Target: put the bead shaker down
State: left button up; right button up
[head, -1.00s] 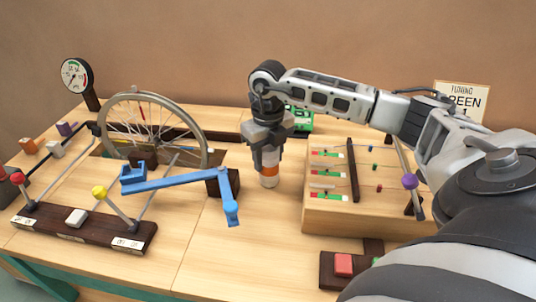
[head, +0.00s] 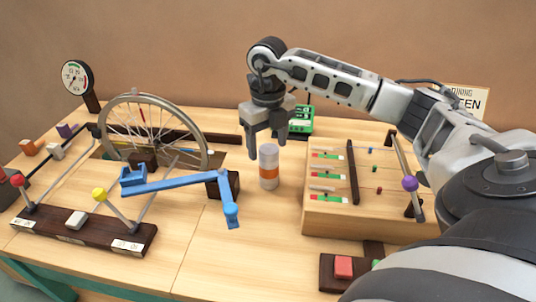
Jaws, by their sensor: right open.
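The bead shaker (head: 268,172) is a small upright cylinder, grey-white with an orange band. It stands on the wooden table between the blue lever and the string box. My left gripper is not in view.
A spoked wheel (head: 152,98) and a blue lever (head: 180,184) stand to the left. The string box (head: 335,215) is to the right, with a green device (head: 300,122) behind. A red button block (head: 343,266) is in front. The front middle table is clear.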

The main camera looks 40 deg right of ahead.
notch_tip(320, 180, up, 7)
jog(key=shift+r, duration=0.15)
dwell(0.6)
